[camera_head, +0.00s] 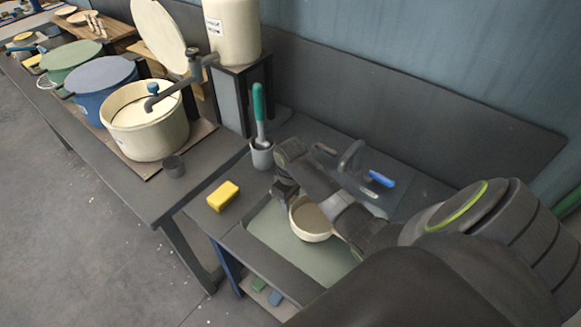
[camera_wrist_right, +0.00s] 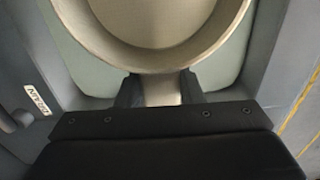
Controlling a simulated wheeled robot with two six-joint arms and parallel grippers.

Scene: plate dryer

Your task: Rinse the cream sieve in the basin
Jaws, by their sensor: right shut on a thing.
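The cream sieve (camera_head: 312,222) is a round shallow bowl with a grey-beige inside, over the pale green basin (camera_head: 268,228) in the dark bench. My right gripper (camera_head: 291,196) reaches over the basin and is shut on the sieve's short handle. In the right wrist view the handle (camera_wrist_right: 160,91) lies between the two fingers (camera_wrist_right: 160,97), with the sieve's rim beyond it and the basin around it. I cannot tell whether the sieve touches the basin's bottom or any water. My left gripper is not in view.
A yellow sponge (camera_head: 222,196) lies left of the basin. A green-handled brush (camera_head: 259,118) stands in a grey cup (camera_head: 262,155) behind it. A blue-handled tool (camera_head: 382,179) lies at the back.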

